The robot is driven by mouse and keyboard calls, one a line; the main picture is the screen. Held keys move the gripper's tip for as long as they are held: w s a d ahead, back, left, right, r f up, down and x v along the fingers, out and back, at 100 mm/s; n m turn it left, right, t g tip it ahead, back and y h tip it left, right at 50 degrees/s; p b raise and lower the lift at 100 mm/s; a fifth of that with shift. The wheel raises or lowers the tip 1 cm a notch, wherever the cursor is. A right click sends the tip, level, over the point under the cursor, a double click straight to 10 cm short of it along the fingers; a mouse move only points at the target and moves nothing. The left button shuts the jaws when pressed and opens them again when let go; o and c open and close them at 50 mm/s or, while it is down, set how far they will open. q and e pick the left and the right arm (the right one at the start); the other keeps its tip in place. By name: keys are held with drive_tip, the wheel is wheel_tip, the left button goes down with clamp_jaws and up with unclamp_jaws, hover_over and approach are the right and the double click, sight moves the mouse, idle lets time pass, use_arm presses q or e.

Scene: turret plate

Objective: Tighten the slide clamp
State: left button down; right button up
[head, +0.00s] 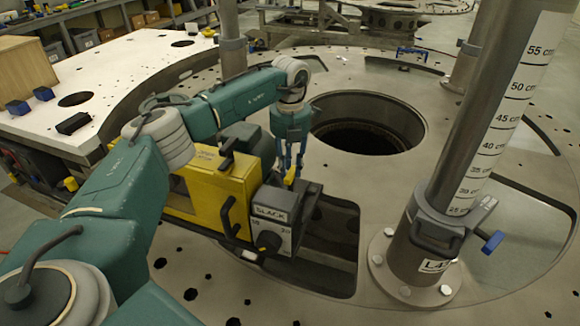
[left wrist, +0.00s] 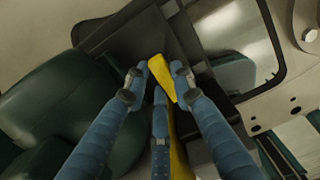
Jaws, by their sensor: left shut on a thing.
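My left gripper (head: 288,168) reaches down just behind the grey box marked SLACK (head: 272,218), on the end of the yellow machine (head: 213,188). Its blue fingers are shut on a narrow yellow piece, which looks like a lever. The left wrist view shows this yellow piece (left wrist: 162,78) between the fingertips of the gripper (left wrist: 160,85). Its lower end is hidden. The grey collar clamp (head: 435,232) with a blue handle (head: 493,241) sits around the ruled post at right, apart from the gripper. I cannot tell which part is the slide clamp. My right gripper is out of view.
The round turret plate (head: 350,100) has a large central hole (head: 368,130) and a rectangular opening beside the SLACK box. The thick ruled post (head: 490,110) stands at right. A white-topped table (head: 110,70) lies at left. The plate beyond the central hole is mostly clear.

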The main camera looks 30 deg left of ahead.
use_arm(q)
drive_tip(key=shift+w+r, duration=0.1)
drive_tip(key=c, duration=1.4)
unclamp_jaws()
drive_tip(key=shift+c, duration=0.2)
wheel_tip(320, 180, up, 12)
